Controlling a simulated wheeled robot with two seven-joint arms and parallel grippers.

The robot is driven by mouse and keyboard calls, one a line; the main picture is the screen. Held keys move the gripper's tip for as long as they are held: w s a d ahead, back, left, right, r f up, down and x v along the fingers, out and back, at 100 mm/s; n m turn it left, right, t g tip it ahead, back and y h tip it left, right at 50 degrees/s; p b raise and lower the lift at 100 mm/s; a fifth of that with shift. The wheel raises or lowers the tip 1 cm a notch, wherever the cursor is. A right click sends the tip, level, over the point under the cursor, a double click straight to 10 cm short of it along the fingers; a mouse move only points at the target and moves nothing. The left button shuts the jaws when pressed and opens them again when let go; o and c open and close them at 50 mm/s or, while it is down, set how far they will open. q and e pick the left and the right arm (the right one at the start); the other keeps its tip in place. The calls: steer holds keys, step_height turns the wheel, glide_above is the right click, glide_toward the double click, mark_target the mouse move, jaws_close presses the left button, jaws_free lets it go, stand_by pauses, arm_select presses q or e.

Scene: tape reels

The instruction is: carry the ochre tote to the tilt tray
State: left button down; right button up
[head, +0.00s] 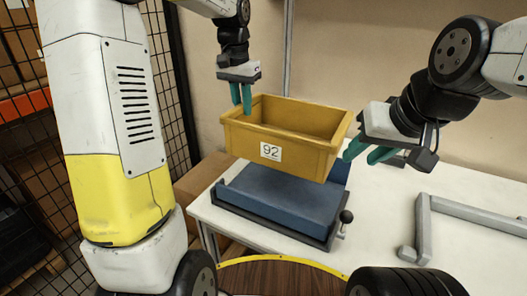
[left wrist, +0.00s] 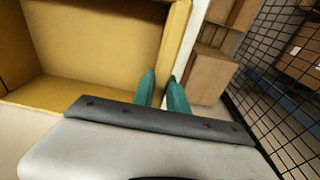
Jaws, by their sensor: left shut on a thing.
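The ochre tote (head: 235,138), with a white "92" label, hangs roughly level above the tilt tray, in the air. My left gripper (head: 241,97) points down and is shut on the tote's left wall. In the left wrist view, the green fingers (left wrist: 160,92) straddle the rim of the tote wall (left wrist: 172,45). My right gripper (head: 360,157) is beside the tote's right end, its two fingers apart and outside the wall; whether a fingertip touches it is unclear. The tilt tray (head: 275,200) is a blue bed on a dark base, partly hidden beneath the tote.
The tray stands on a white table (head: 390,205), near its left edge. A grey bracket-like frame (head: 430,225) lies to the right. A black knob (head: 346,216) sticks out at the tray's right corner. Cardboard boxes (head: 205,175) and black wire mesh (head: 175,70) are at left.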

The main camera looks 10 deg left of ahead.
arm_select(q)
step_height(320, 180, down, 14)
steer(key=shift+f, duration=0.15)
stand_by(0.3)
steer(key=c, duration=1.3)
jaws_free()
steer(key=shift+f, duration=0.1)
